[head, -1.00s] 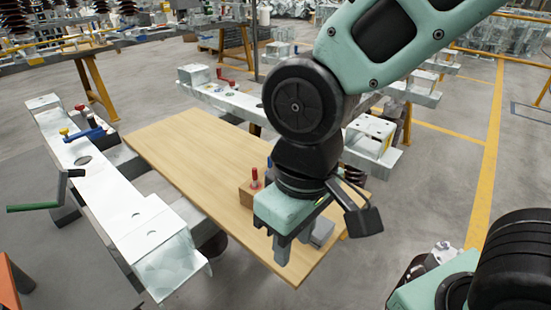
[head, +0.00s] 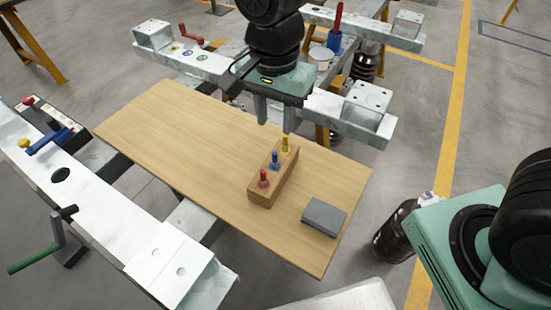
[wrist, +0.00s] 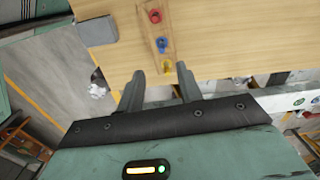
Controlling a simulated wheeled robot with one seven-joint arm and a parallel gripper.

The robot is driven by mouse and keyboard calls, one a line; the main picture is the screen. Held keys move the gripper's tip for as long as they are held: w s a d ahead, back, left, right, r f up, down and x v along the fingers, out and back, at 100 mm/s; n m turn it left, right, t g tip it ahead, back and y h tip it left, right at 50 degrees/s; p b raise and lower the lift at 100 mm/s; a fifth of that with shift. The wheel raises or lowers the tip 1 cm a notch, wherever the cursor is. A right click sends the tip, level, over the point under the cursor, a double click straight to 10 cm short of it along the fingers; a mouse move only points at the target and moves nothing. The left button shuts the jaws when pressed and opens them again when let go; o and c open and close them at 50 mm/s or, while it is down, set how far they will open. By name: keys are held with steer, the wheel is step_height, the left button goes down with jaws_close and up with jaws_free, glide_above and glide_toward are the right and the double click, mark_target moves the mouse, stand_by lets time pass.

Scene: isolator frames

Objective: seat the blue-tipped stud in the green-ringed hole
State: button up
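The blue-tipped stud (head: 275,161) stands upright in the middle of a wooden block (head: 262,197), between a red-tipped stud (head: 263,178) and a yellow-tipped stud (head: 285,144). In the wrist view the blue stud (wrist: 162,44) is ahead of the fingers. My gripper (head: 274,124) is open and empty, above the board just behind the block's yellow end. It also shows in the wrist view (wrist: 159,76), fingers apart. The green-ringed hole (wrist: 298,101) is in the pale metal beam at the right of the wrist view. Ring colours are hard to tell in the head view.
The wooden board (head: 170,130) is mostly clear. A grey block (head: 324,217) lies right of the stud block. The beam (head: 215,66) behind the board carries a red crank handle (head: 192,42). Another beam (head: 100,210) runs along the left with a blue handle (head: 50,140).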

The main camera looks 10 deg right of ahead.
mark_target(275, 153)
step_height(275, 153, down, 7)
steer(key=shift+r, duration=0.2)
steer(key=shift+w+f, duration=0.15)
steer(key=shift+f, duration=1.2)
steer(key=shift+w+f, duration=0.1)
steer(key=shift+f, duration=1.2)
steer(key=shift+c, duration=0.4)
jaws_close()
